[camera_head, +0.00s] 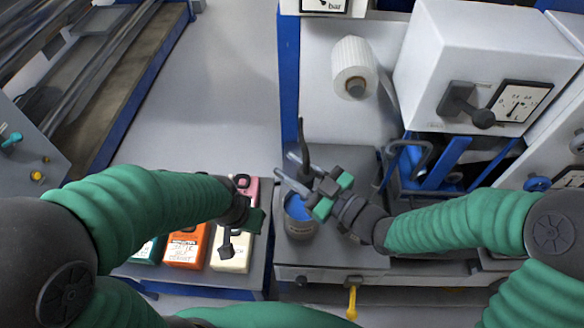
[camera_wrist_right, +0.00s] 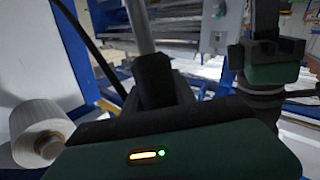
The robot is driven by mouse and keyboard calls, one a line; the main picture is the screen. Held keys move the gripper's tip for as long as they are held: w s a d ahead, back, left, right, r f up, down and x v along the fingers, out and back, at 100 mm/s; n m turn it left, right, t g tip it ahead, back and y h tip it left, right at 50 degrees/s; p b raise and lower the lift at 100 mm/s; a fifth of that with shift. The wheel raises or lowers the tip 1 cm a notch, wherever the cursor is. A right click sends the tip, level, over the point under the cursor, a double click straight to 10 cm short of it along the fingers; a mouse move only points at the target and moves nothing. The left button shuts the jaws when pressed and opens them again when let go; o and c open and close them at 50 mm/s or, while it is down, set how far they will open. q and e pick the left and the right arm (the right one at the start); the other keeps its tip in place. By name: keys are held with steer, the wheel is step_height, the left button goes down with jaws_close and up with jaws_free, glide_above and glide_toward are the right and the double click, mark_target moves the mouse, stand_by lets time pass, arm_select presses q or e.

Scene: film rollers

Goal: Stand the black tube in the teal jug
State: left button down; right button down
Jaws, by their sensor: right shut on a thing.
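My right gripper (camera_head: 290,168) is at mid-picture in the head view, shut on a thin black tube (camera_head: 303,140). The tube rises between its grey fingers, and its lower end is hidden. In the right wrist view a dark slanting line, probably the tube (camera_wrist_right: 78,42), shows beside a grey finger (camera_wrist_right: 140,25). The teal jug (camera_head: 147,252) stands low at left, left of the orange jug and mostly covered by my left arm. My left gripper (camera_head: 228,245) hangs over the white jug, apart from the tube; its finger gap is unclear. It also shows in the right wrist view (camera_wrist_right: 265,20).
Orange (camera_head: 184,248), white (camera_head: 230,257) and pink (camera_head: 250,190) jugs share the low bench. A grey can with blue contents (camera_head: 300,228) stands below my right gripper. A white roll (camera_head: 353,68) projects from the panel behind. Grey floor lies clear beyond the jugs.

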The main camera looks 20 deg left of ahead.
step_height(320, 180, up, 10)
steer(key=p, duration=0.7)
steer(key=shift+f+p, duration=0.2)
steer(key=shift+p, duration=0.1)
steer(key=shift+w+f, duration=0.1)
